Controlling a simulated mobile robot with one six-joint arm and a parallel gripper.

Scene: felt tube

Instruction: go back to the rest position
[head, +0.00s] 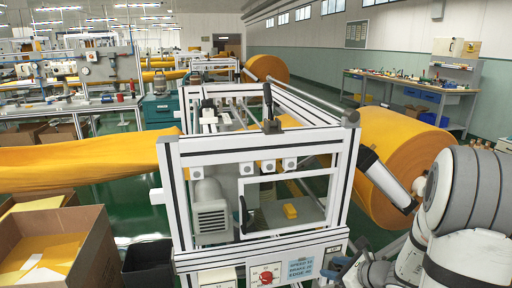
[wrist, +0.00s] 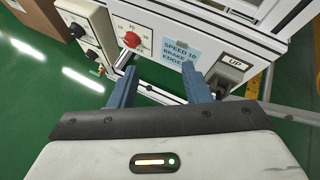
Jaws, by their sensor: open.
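My gripper (wrist: 161,88) is open in the wrist view, its two blue-grey fingers apart with nothing between them. Beyond the fingers is the front panel of the white-framed machine, with a red dial (wrist: 132,40) and a light-blue label (wrist: 180,50) reading "SPEED 10 BRAKE EDGE". A grey switch marked "UP" (wrist: 234,65) sits close to the right finger. In the head view my gripper is low, right of the label (head: 301,269), partly cut off by the bottom edge. I cannot tell whether a finger touches the panel.
The machine frame (head: 255,147) fills the middle, with a yellow block (head: 290,211) inside it. A large yellow felt roll (head: 407,160) stands behind my arm. A cardboard box (head: 88,252) and a black bin (head: 148,264) stand at lower left. Green floor shows left in the wrist view.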

